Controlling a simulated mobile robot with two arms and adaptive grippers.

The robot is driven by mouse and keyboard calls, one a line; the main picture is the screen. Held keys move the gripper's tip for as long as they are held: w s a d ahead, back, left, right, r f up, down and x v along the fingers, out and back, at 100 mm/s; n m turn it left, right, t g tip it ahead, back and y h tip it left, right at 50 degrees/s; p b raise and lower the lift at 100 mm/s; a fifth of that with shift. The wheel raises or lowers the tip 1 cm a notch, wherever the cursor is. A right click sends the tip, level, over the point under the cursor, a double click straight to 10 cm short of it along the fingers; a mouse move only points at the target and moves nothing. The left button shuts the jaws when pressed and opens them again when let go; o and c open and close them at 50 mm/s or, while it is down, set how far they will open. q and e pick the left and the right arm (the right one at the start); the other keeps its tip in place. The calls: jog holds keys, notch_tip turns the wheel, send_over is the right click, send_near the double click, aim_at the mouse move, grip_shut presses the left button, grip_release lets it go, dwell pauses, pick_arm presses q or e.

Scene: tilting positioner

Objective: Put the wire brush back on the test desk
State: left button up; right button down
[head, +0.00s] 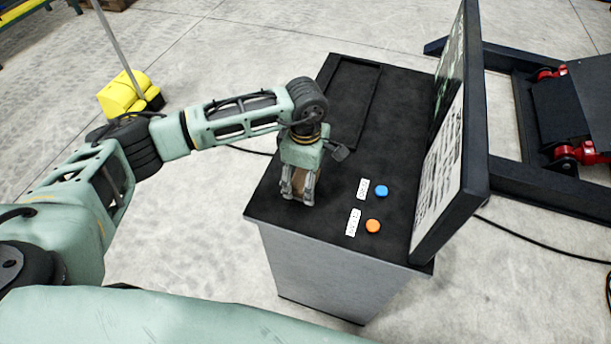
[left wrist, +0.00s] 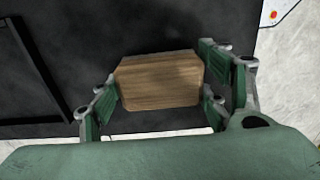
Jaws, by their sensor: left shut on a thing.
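The wire brush shows as a brown wooden block (left wrist: 160,80) between the fingers in the left wrist view; its bristles are hidden. My left gripper (head: 298,198) is shut on it and points down at the near left part of the desk top. The test desk (head: 285,212) has a black top and a grey body. I cannot tell whether the brush touches the desk top. My right gripper is in neither view.
A blue button (head: 381,191) and an orange button (head: 373,226) with white labels sit right of the gripper. A tilted panel (head: 450,150) rises at the desk's right side. A recessed tray area (head: 352,105) lies at the back. A yellow object (head: 122,95) stands on the floor.

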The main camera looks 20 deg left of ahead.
pick_arm(q)
jog(key=o, duration=1.1)
jog(key=shift+r+p, duration=0.2)
jog(key=shift+p, duration=0.15)
jog(key=shift+r+b, duration=0.35)
jog(key=shift+b, duration=0.05)
notch_tip(320, 180, up, 11)
jog(key=b, duration=0.3)
